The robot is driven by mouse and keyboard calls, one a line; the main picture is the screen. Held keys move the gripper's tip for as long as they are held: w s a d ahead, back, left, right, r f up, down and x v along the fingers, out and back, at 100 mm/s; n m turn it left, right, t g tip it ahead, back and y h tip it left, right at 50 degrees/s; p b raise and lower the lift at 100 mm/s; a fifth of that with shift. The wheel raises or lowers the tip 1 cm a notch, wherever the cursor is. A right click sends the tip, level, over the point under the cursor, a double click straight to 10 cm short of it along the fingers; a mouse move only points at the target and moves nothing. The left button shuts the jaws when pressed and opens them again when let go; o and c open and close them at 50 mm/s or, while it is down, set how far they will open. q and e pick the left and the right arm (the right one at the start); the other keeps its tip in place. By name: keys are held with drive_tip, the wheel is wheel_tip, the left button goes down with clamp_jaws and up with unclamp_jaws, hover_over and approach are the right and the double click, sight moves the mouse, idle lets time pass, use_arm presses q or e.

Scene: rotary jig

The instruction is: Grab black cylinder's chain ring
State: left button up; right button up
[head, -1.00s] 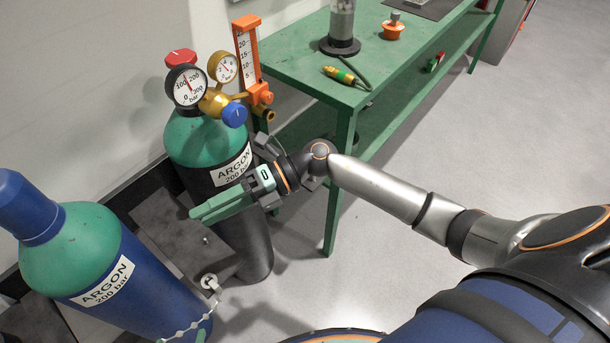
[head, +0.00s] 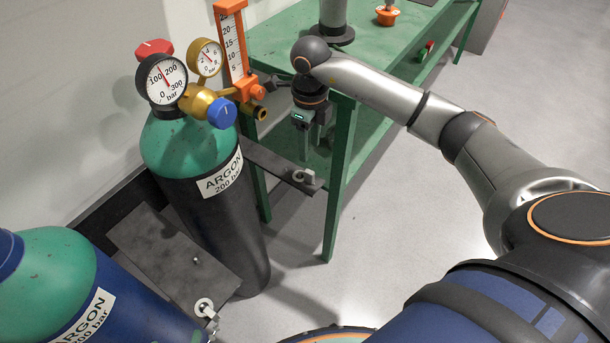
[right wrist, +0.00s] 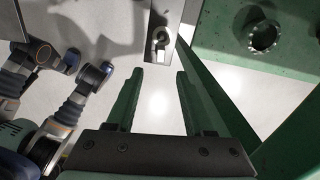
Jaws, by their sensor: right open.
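The black argon cylinder (head: 215,220) with a green shoulder stands upright left of the green bench. A dark flat bracket (head: 268,164) sticks out at its right side. A small pale metal ring or hook fitting (head: 303,178) sits at the bracket's end. In the right wrist view the ring fitting (right wrist: 160,40) lies beyond the fingertips, near the top centre. My right gripper (head: 314,150) points down by the bench corner, above and slightly right of the fitting. Its green fingers (right wrist: 158,75) are apart with nothing between them. My left gripper is not visible.
A blue argon cylinder (head: 120,305) stands at lower left, with another ring fitting (head: 204,308) beside it. The regulator gauges (head: 163,78) and an orange scale (head: 231,50) are close left of my gripper. The bench leg (head: 338,190) is close right. Floor ahead is clear.

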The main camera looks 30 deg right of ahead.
sight(311, 173)
wheel_tip(311, 173, down, 3)
drive_tip(key=shift+f, duration=0.2)
drive_tip(key=shift+s+d+f+b, duration=0.1)
drive_tip(key=shift+f+b, duration=0.15)
drive_tip(key=shift+f, duration=1.1)
drive_tip(key=shift+s+d+f+b, duration=0.1)
drive_tip(key=shift+f+b, duration=0.15)
drive_tip(key=shift+f, duration=1.05)
clamp_jaws()
